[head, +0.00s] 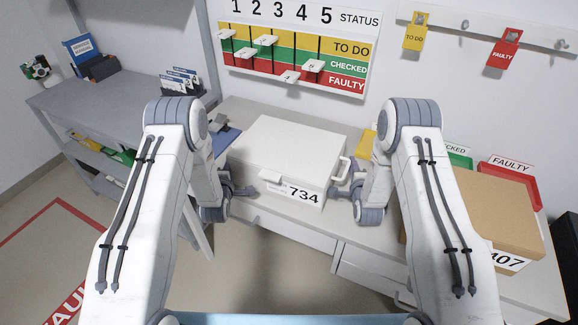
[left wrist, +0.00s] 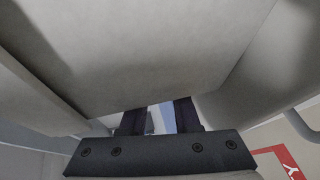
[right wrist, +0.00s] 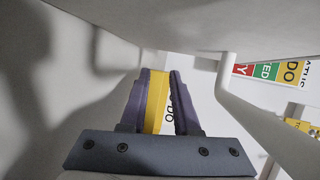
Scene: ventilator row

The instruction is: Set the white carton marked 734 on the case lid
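The white carton (head: 290,145) stands on the desk in the middle of the head view, its label 734 (head: 303,194) on the front face. A handle (head: 340,170) shows on its right side. In both wrist views a gap shows between the fingers, with nothing held, and pale surfaces fill the top. I cannot tell whether the fingers touch the carton. I cannot make out a separate case lid.
A brown carton marked 407 (head: 495,215) stands at the right, by a red FAULTY tray (head: 515,182). A status board (head: 295,45) hangs on the wall behind. A grey side table (head: 110,100) is at the left. A pale blue edge (head: 290,319) shows at the bottom.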

